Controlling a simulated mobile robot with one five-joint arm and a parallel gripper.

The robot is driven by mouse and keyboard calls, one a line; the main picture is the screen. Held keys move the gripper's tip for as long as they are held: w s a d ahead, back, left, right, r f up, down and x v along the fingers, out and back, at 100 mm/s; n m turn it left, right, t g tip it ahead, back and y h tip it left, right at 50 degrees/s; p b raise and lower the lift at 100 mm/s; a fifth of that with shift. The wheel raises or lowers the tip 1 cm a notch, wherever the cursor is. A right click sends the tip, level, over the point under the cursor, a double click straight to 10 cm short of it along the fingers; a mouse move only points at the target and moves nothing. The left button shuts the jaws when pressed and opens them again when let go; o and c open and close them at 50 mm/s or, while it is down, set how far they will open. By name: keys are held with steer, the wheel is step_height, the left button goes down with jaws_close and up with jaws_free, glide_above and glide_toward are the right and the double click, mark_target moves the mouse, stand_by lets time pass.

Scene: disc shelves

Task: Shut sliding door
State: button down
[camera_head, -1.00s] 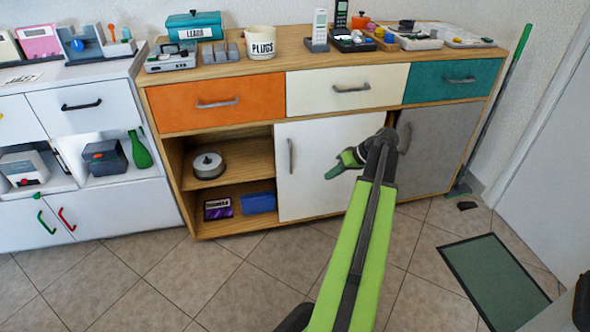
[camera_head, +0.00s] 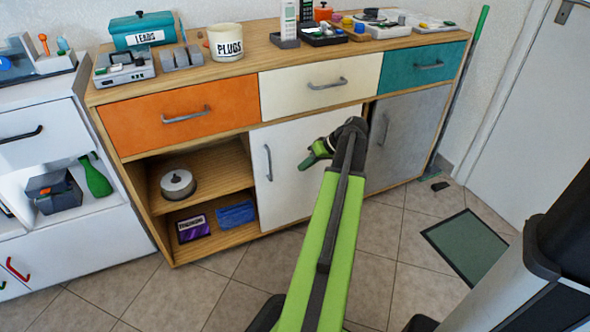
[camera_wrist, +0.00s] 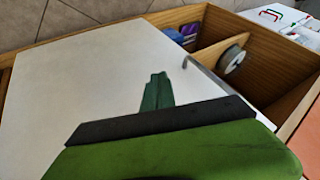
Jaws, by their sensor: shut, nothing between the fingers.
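The wooden cabinet has a white sliding door (camera_head: 293,170) with a vertical grey handle (camera_head: 268,162) near its left edge. The door covers the middle of the lower part, and the left compartment stands open beside it. In the wrist view the white door (camera_wrist: 90,85) fills much of the picture, with its handle (camera_wrist: 205,75) at right. My gripper (camera_head: 308,163) is in front of the white door, right of the handle and apart from it. In the wrist view my gripper (camera_wrist: 154,80) is shut and empty. Whether it touches the door cannot be told.
The open compartment holds a disc spindle (camera_head: 178,184), a purple box (camera_head: 193,228) and a blue case (camera_head: 235,214). A grey door (camera_head: 405,140) is at right. A green mat (camera_head: 466,246) lies on the tiled floor. A white cabinet (camera_head: 60,240) stands at left.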

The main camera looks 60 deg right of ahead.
steer(key=w+a+f+b, duration=0.4)
steer(key=w+a+f, duration=0.1)
steer(key=w, duration=0.2)
steer(key=shift+w, duration=0.2)
steer(key=shift+f, duration=0.15)
